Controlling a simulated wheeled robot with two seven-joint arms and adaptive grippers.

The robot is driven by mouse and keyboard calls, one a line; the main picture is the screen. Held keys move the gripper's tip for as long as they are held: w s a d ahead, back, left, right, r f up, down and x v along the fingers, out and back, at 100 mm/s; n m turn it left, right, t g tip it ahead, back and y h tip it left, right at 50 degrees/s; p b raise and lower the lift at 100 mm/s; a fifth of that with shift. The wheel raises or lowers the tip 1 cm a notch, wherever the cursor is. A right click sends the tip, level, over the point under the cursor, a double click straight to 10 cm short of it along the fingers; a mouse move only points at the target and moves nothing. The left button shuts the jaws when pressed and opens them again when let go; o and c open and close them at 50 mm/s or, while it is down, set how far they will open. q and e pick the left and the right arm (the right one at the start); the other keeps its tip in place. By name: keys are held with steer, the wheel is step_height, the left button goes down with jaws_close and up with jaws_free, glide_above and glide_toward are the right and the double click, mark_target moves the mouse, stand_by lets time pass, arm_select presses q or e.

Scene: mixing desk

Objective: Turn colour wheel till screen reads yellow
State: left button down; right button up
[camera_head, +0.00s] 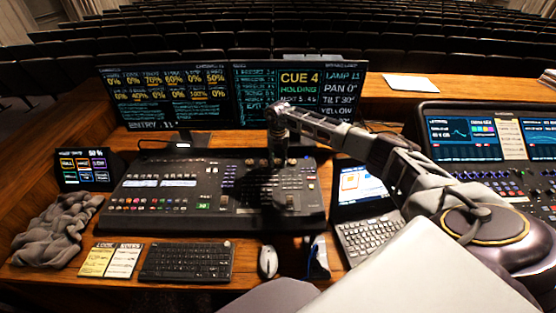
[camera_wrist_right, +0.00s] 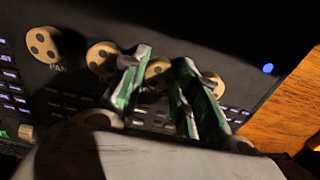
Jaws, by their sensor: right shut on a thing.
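The lighting console (camera_head: 215,190) stands mid-desk, with a row of round tan knobs. My right gripper (camera_head: 278,150) reaches down onto its upper right part. In the right wrist view its two green-edged fingers (camera_wrist_right: 160,78) are shut around one knob, the third from the left (camera_wrist_right: 157,70). I take this for the colour wheel; its label is hidden. The leftmost knob (camera_wrist_right: 42,44) is labelled PAN. The right-hand monitor (camera_head: 298,92) shows CUE 4, PAN 0°, TILT 30° and YELLOW at its right edge. My left gripper is not in view.
Other knobs (camera_wrist_right: 214,85) flank the gripped one closely. A keyboard (camera_head: 187,261), a mouse (camera_head: 268,262) and a laptop (camera_head: 362,215) are in front of or beside the console. A crumpled grey cloth (camera_head: 57,230) lies at the left. A sound mixer (camera_head: 500,185) stands at the right.

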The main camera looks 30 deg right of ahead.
mark_target(278, 161)
steer(key=shift+w+r, duration=0.1)
steer(key=shift+r, duration=0.05)
steer(key=o, duration=1.1)
steer(key=shift+c, duration=0.2)
step_height(278, 161, up, 12)
steer(key=shift+f, duration=0.2)
stand_by(0.4)
